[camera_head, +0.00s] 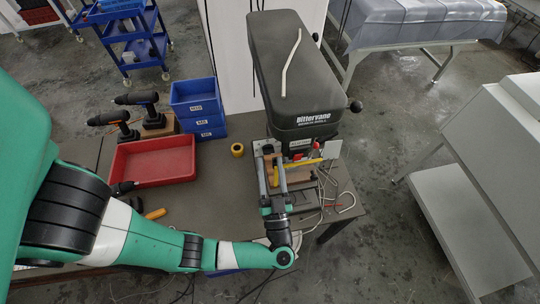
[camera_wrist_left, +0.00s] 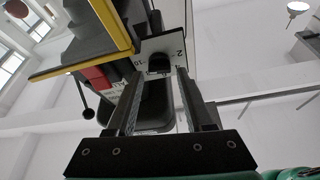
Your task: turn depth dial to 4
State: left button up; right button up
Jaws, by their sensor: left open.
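My left gripper (camera_head: 269,155) is open at the front left of the processor. In the wrist view its two fingers (camera_wrist_left: 159,80) lie on either side of the dial, with gaps visible; I cannot tell how deep the dial sits between them. The dial is not distinguishable in the head view.
A yellow-edged bar (camera_wrist_left: 85,60) and a red part (camera_wrist_left: 97,77) are close left of the fingers. Loose cables (camera_head: 340,195) lie right of the gripper. A yellow roll (camera_head: 237,149), red tray (camera_head: 152,161), blue bins (camera_head: 198,106) and drills (camera_head: 138,99) stand left.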

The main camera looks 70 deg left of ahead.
pick_arm(q)
jog(key=shift+x, duration=1.05)
grip_shut()
